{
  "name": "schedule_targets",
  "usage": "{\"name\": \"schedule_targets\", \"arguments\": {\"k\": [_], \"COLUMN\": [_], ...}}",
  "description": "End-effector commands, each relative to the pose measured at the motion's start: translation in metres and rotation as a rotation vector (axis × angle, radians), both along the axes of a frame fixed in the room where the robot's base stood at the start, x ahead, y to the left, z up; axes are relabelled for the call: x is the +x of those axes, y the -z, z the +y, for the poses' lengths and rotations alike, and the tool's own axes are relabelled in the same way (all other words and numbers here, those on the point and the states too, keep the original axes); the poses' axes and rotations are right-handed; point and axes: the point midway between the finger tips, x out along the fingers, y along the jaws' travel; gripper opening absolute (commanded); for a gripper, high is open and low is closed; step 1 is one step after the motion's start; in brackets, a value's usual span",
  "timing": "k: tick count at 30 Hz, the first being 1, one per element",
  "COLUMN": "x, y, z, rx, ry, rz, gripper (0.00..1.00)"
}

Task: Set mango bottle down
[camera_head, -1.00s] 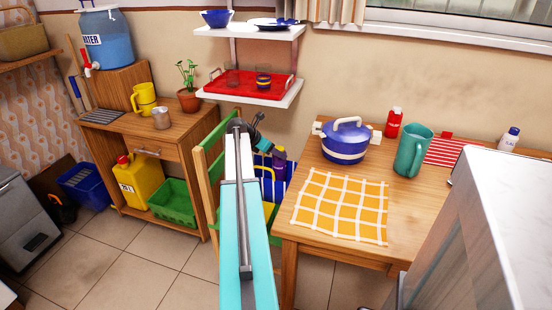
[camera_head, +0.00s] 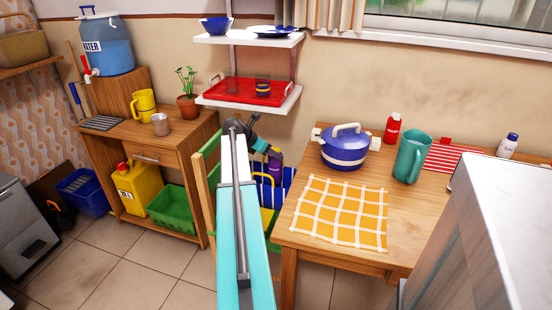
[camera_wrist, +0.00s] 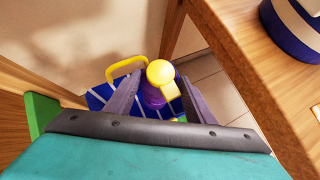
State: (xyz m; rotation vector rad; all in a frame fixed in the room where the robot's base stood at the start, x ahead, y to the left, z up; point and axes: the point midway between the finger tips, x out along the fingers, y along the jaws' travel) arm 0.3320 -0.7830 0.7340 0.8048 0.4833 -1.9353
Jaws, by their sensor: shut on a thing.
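The mango bottle, purple with a yellow cap, shows in the wrist view (camera_wrist: 160,78) between my gripper's fingers (camera_wrist: 152,98). My gripper is shut on it. In the head view the bottle (camera_head: 275,162) hangs at the end of my arm, in the gap between the wooden table (camera_head: 300,248) and the low wooden desk. A blue bag or basket with white lines (camera_head: 279,178) is behind and below the bottle; its yellow handle shows in the wrist view (camera_wrist: 124,68). I cannot tell whether the bottle's base is inside or above it.
The table beside my gripper holds a blue pot (camera_head: 345,147), a teal pitcher (camera_head: 410,157), a red bottle (camera_head: 392,128) and a yellow checked cloth (camera_head: 340,213). A shelf with a red tray (camera_head: 248,91) is above. A green-edged wooden frame (camera_head: 203,190) stands left of my arm.

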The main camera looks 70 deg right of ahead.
Motion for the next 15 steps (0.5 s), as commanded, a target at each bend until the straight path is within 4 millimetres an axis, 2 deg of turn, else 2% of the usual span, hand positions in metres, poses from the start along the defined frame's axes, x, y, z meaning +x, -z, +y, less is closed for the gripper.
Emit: {"name": "schedule_targets", "arguments": {"k": [15], "x": [0.054], "y": [-0.110], "z": [0.046], "rx": [0.001], "ry": [-0.221], "rz": [-0.004], "gripper": [0.13]}}
